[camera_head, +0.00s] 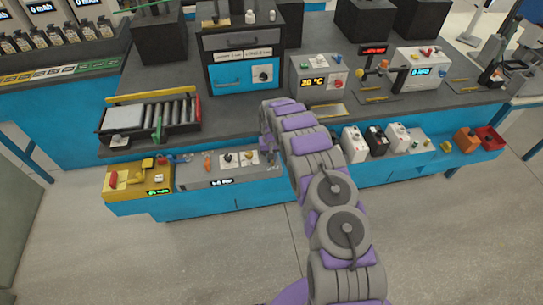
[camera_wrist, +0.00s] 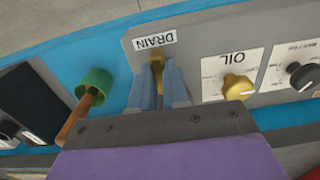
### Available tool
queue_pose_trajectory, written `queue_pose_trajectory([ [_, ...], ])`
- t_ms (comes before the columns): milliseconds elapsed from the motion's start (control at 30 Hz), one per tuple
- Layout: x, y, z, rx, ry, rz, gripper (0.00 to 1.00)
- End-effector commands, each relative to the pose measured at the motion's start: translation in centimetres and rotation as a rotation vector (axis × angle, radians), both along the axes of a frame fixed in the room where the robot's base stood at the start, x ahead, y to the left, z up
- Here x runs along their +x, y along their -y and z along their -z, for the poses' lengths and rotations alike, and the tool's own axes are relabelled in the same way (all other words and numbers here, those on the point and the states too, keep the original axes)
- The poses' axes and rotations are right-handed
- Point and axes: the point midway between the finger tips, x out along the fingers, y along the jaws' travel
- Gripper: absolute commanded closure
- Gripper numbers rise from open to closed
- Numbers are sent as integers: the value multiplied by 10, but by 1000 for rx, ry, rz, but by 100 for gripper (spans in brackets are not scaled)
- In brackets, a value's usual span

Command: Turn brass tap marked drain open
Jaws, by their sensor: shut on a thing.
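The brass tap (camera_wrist: 157,60) is under the upside-down DRAIN label (camera_wrist: 155,40) in the wrist view. My gripper (camera_wrist: 158,72) has its two blue-grey fingers on either side of the tap and is shut on it. The fingers hide part of the tap, and its turn angle is hard to read. In the head view my gripper (camera_head: 267,150) is at the right end of the grey control panel (camera_head: 205,175) on the bench front. The tap cannot be made out there.
In the wrist view, a brass-coloured OIL knob (camera_wrist: 237,87) and a black knob (camera_wrist: 303,75) are right of the tap. A green cup-like part (camera_wrist: 94,82) with an orange-brown handle is close on the left. In the head view, battery-like boxes (camera_head: 354,145) stand right of my arm.

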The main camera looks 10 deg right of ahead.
Motion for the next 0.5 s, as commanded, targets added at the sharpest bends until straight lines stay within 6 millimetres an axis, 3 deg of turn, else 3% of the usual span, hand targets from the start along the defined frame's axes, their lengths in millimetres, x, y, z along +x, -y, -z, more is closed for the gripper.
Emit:
queue_pose_trajectory([
  [500,4,0,-4,0,14,-54,100],
])
